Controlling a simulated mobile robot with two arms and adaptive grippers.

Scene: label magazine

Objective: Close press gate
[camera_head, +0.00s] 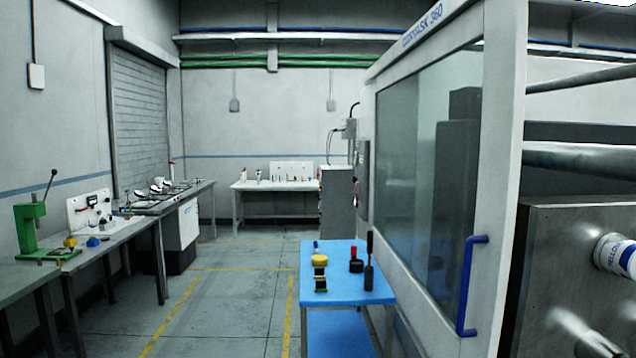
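The press gate (425,150) is the large light-grey framed door with a dark glass window on the right. A blue vertical handle (467,285) is fixed near its near edge. To the right of the gate's near edge, the machine's inside shows open, with thick horizontal metal bars (580,156) and a metal block (565,260). Neither my left nor my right gripper shows in the head view.
A blue cart (345,275) with small tools and parts stands beside the gate. Workbenches (125,240) line the left wall, one with a green hand press (32,232). Another table (275,186) stands at the back. The floor (225,310) between is clear.

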